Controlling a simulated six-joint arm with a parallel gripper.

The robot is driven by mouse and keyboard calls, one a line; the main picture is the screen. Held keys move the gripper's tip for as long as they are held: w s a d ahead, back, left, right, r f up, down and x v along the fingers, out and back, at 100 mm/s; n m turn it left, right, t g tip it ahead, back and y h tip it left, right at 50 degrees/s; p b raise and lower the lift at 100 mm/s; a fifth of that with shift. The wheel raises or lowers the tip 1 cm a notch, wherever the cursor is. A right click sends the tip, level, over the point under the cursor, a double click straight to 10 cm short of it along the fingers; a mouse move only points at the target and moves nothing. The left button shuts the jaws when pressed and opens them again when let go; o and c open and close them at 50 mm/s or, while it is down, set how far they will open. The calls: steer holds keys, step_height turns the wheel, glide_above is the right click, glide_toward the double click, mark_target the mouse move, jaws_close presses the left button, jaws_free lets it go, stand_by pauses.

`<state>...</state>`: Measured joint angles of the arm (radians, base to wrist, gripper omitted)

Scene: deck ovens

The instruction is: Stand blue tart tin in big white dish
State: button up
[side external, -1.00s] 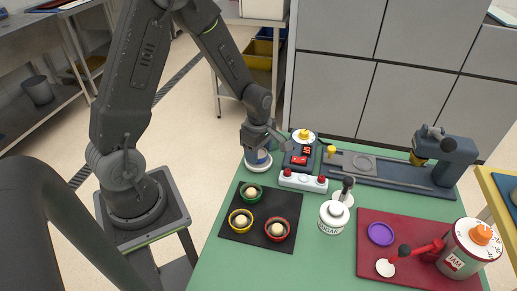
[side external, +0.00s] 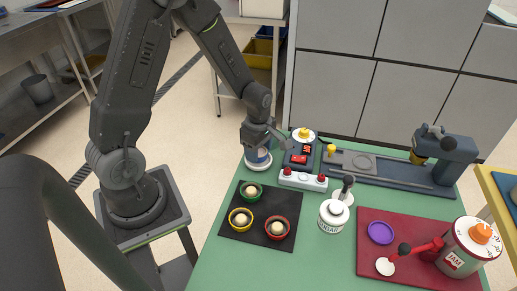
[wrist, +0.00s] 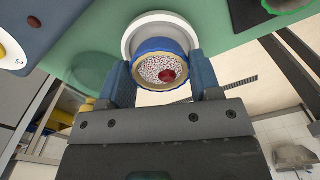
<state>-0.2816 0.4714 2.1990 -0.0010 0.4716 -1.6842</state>
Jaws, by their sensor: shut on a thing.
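The blue tart tin (wrist: 160,47) holds a pale crust, speckled filling and a red berry. My gripper (wrist: 163,80) is shut on it, one finger on each side. The big white dish (wrist: 137,28) is under the tin; its far rim shows past the tin, and the tin hides the rest. In the side view my gripper (side external: 260,143) holds the tin (side external: 258,156) upright at the dish (side external: 254,166), at the green table's back left corner. I cannot tell whether the tin touches the dish's floor.
Just right of the dish are a dark control unit (side external: 300,152) and a white bar with red buttons (side external: 302,180). In front lies a black mat (side external: 258,233) with green, yellow and red tins. A white jar (side external: 333,217) and a red board (side external: 400,271) stand farther right.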

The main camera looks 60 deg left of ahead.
steer(key=shift+f, duration=0.6)
steer(key=o, duration=0.7)
steer(key=shift+c, duration=0.2)
steer(key=shift+r, duration=0.1)
step_height(320, 180, up, 11)
stand_by(0.6)
